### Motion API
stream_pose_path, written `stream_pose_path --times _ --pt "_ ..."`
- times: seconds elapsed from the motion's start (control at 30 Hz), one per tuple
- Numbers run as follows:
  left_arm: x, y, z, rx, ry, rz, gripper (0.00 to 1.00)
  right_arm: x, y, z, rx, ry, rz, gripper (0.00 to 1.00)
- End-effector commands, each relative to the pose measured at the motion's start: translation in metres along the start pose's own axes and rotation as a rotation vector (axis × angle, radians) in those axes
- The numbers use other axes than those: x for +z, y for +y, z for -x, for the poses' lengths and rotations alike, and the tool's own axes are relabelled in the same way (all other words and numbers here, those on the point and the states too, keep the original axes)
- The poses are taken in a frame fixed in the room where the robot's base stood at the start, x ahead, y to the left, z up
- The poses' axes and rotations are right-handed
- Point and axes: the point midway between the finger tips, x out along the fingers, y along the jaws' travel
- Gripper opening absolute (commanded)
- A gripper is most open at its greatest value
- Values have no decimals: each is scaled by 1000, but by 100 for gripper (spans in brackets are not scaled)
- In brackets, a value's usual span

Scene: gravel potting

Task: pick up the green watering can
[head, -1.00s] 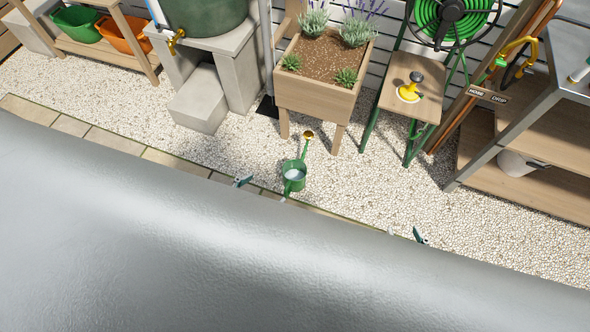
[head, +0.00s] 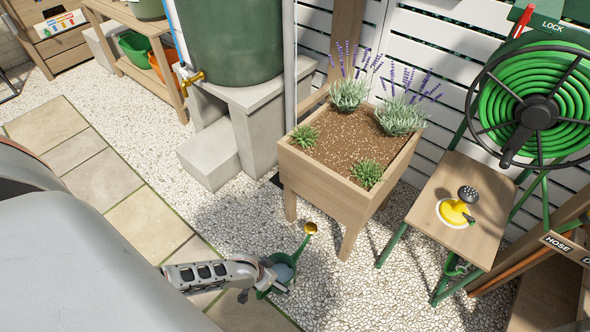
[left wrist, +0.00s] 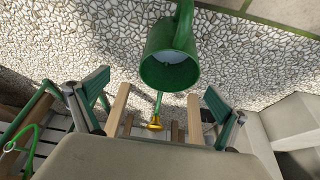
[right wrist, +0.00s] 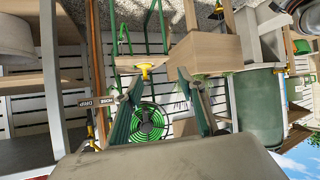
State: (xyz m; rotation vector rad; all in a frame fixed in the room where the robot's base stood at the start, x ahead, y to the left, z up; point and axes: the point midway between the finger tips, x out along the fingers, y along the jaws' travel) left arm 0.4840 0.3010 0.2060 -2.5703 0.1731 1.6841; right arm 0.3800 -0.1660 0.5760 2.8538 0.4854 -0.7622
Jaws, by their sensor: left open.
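The green watering can (head: 303,246) stands on the gravel below the front of the wooden planter, its spout with a yellow rose pointing toward the planter. My left gripper (head: 262,284) is at the can's body and hides part of it. In the left wrist view, the can (left wrist: 168,68) shows its round opening with pale blue inside, beyond the fingers. The left gripper (left wrist: 155,97) is open, with nothing between its pads. My right gripper (right wrist: 158,102) is open and empty in its wrist view, facing the hose reel; it is not visible in the head view.
The wooden planter (head: 330,191) with lavender stands just behind the can. Concrete blocks (head: 209,157) stand under the green barrel at left. Gravel (head: 345,290) right of the can is clear.

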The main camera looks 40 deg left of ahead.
Motion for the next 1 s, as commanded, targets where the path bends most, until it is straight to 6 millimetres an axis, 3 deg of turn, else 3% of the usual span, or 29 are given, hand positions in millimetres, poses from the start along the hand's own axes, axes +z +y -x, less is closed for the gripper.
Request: stream_pose_path --times 0.03,0.2,0.43,0.6,0.7,0.8,1.0 --pt "16 -8 -12 -8 -24 11 100 7 -3 -1 -6 -10 -7 40" --pt "16 -18 -26 -21 -32 29 100 1 -6 -2 -11 5 -23 40" --pt "16 -18 -47 -19 -31 29 100 -10 -14 -6 -24 38 -65 40" --pt "18 -19 -67 -19 -35 27 100 -7 -20 -8 -34 42 -102 40" --pt "20 -20 -81 -19 -38 28 100 -27 -23 -10 -42 91 -143 40" --pt "18 -20 -91 -18 -35 28 100 -22 -37 -11 -66 93 -226 40" --pt "9 -20 -95 -20 -25 27 100 -26 -43 -11 -77 108 -276 40"
